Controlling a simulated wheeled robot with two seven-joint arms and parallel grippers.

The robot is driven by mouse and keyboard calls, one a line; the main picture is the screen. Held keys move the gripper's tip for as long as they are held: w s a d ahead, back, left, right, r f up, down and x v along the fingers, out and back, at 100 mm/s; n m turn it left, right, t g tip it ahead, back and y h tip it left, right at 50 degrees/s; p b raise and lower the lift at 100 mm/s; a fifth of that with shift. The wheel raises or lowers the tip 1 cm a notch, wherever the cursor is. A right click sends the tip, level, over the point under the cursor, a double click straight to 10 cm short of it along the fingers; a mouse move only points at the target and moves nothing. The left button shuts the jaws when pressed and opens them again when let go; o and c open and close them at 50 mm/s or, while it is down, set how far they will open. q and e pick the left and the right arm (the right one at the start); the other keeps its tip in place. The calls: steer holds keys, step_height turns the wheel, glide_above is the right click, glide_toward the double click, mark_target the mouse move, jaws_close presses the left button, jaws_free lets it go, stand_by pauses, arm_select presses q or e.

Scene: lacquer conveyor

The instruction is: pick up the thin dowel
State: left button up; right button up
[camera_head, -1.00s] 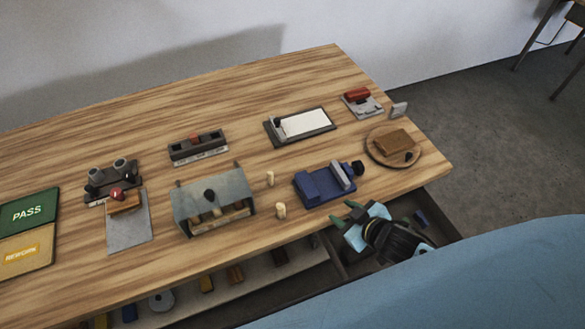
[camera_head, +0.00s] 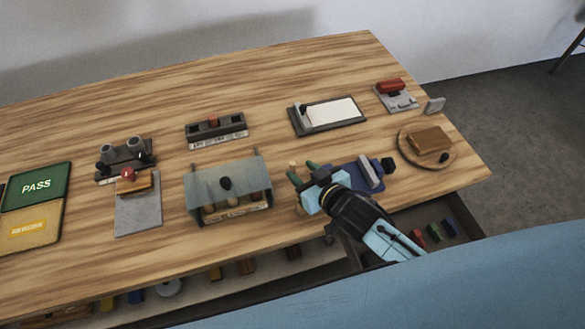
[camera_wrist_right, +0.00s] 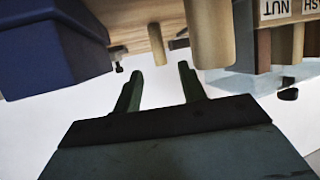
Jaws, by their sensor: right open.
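Two pale wooden dowels stand on the table between the blue vise and the bin box. In the right wrist view, the thin dowel (camera_wrist_right: 156,46) appears just beyond the fingertips, in line with the gap between them. The thicker dowel (camera_wrist_right: 208,34) is to its right. In the head view the thin dowel (camera_head: 293,168) shows beside the fingertips, and the thicker dowel (camera_head: 300,209) is partly hidden by the gripper. My right gripper (camera_head: 304,173) is open with nothing between its green fingers (camera_wrist_right: 161,72). My left gripper is not in view.
The blue vise (camera_head: 370,172) is close to the right of my gripper, partly covered by it. The bin box (camera_head: 228,178) with labelled compartments stands to the left. A round board (camera_head: 404,153) carries a brown block. An open drawer (camera_head: 462,208) lies below the table edge.

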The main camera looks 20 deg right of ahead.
mark_target(293, 164)
steer(key=x, duration=0.5)
steer(key=shift+w+a+r, duration=0.1)
steer(key=shift+w+a, duration=0.05)
jaws_close()
